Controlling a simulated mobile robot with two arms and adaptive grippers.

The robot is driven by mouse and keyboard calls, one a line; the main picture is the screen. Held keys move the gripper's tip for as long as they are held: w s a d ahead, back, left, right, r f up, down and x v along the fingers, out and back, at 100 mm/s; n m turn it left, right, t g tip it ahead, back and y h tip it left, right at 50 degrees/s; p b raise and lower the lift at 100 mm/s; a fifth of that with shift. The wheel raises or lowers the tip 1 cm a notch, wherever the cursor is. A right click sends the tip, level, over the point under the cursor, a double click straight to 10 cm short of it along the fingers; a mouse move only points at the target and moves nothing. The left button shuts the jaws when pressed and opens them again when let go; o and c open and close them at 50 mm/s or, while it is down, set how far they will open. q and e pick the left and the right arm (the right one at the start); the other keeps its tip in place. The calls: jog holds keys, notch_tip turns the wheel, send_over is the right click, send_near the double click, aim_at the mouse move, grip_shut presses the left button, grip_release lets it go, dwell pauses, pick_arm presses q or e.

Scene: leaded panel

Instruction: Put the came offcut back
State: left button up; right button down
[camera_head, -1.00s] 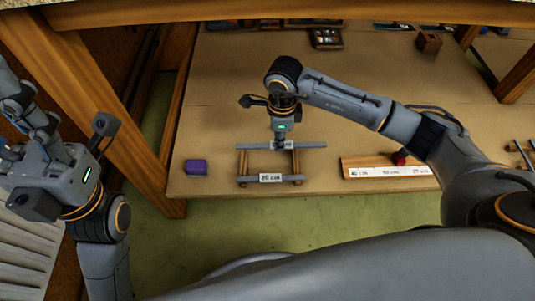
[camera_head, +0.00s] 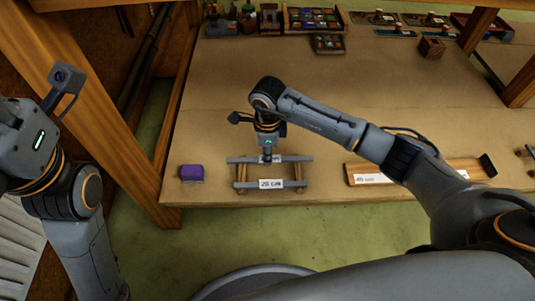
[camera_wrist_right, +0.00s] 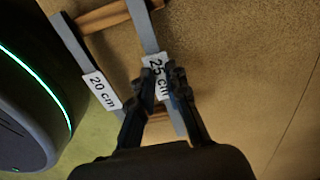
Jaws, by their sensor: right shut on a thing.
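A grey bar labelled 25 cm (camera_wrist_right: 146,32) lies across a small wooden stand (camera_head: 241,173). It is the rear bar in the head view (camera_head: 297,158). My right gripper (camera_head: 267,157) points down and is shut on this bar at its label, as the right wrist view also shows (camera_wrist_right: 160,82). A second grey bar (camera_wrist_right: 72,42), labelled 20 cm in that view, lies parallel on the stand's front side (camera_head: 243,189). I cannot tell whether the held bar touches the stand. My left wrist shows at the left edge; its fingers are not visible.
A purple block (camera_head: 192,173) sits left of the stand, near the table's front edge. A wooden tray with labels (camera_head: 425,179) lies to the right, partly behind my right arm. Boxes of coloured pieces (camera_head: 314,20) stand at the back. The table's middle (camera_head: 370,80) is clear.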

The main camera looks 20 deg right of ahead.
jog(key=shift+f, duration=0.15)
jog(key=c, duration=1.3)
grip_release()
jog(key=shift+c, duration=0.2)
